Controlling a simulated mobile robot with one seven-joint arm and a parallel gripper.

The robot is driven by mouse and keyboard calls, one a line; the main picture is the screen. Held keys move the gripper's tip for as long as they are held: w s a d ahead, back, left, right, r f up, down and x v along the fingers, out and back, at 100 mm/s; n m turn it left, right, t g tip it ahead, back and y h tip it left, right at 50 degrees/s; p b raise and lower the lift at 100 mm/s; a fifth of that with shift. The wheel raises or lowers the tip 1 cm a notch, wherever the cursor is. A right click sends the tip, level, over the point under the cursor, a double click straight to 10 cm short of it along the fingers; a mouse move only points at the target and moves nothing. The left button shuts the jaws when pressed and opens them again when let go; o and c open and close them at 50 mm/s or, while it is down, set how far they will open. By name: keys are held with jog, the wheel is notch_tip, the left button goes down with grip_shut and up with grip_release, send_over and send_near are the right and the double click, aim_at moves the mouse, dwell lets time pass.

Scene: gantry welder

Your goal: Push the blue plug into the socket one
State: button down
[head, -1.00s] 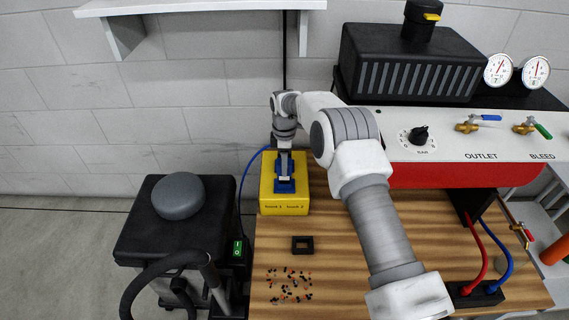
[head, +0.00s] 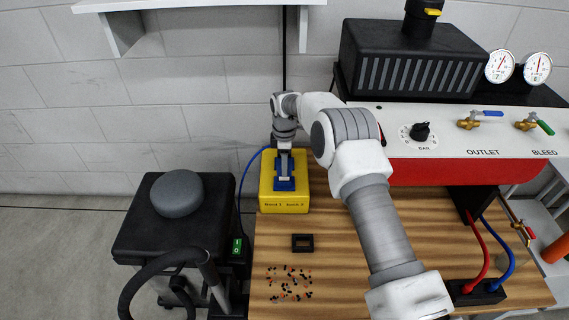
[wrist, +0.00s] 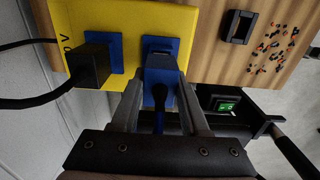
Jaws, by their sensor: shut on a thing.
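A yellow box (head: 268,203) stands at the left back of the wooden table, with small socket labels on its near side. In the wrist view, the box (wrist: 110,17) has two blue sockets. A black plug (wrist: 90,65) on a black cable covers most of the left socket (wrist: 117,53). My gripper (wrist: 160,98) is shut on the blue plug (wrist: 160,68), which lines up with the right socket (wrist: 160,44). Whether plug and socket touch, and which number that socket has, I cannot tell. In the head view my gripper (head: 284,165) points down at the box.
A small black square frame (head: 302,243) and scattered small bits (head: 288,283) lie on the table (head: 340,270). A green switch (head: 237,246) and a black stool-like unit (head: 150,235) are left of the table. A red and white machine (head: 440,175) stands at right.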

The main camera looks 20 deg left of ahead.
jog(key=shift+f+b, duration=0.8)
jog(key=shift+f, duration=0.5)
jog(key=shift+c, duration=1.6)
grip_release()
